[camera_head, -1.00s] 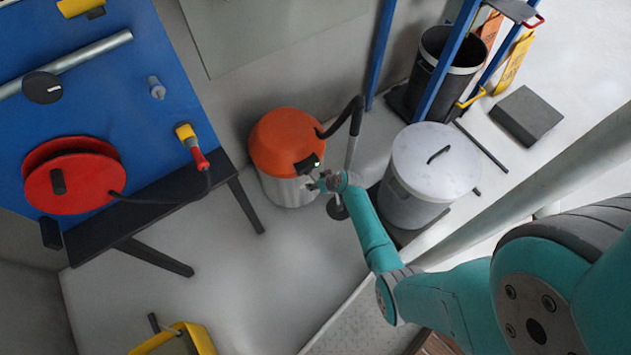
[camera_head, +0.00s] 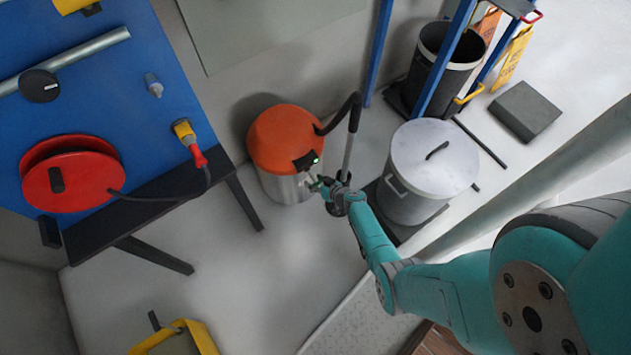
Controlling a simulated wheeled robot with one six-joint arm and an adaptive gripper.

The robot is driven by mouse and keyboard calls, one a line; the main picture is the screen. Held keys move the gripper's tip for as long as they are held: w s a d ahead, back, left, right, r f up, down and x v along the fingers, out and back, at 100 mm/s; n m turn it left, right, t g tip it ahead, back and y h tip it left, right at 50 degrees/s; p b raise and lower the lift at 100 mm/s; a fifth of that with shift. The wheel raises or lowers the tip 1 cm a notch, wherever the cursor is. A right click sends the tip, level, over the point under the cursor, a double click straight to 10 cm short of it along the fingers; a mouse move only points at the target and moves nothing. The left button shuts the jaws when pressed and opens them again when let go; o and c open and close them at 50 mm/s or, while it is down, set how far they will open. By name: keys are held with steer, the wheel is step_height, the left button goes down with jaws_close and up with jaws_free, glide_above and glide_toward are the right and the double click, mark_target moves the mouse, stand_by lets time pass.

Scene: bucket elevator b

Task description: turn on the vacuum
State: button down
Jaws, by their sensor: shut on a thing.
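The vacuum (camera_head: 284,150) stands on the floor near the wall, with an orange lid over a pale metal drum. A dark hose (camera_head: 340,113) arches from its lid to a metal wand that points down on its right. A small black switch box (camera_head: 306,161) with a green light sits on the front right edge of the lid. My gripper (camera_head: 315,183) reaches in from the lower right, just below the switch box. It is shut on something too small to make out. Its fingertips are small in this view, and I cannot tell whether they touch the switch box.
A grey lidded bin (camera_head: 430,165) stands close to the right of my arm. A blue table (camera_head: 90,110) with a red cable reel (camera_head: 72,175) is at left. A yellow bucket (camera_head: 185,338) is at the bottom. Clear floor (camera_head: 260,275) lies in front of the vacuum.

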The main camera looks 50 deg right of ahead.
steer(key=shift+w+a+f+t, duration=0.1)
steer(key=shift+f+t, duration=0.05)
steer(key=shift+t, duration=0.15)
stand_by(0.4)
steer(key=shift+c, duration=1.9)
jaws_free()
steer(key=shift+s, duration=0.5)
steer(key=v, duration=1.1)
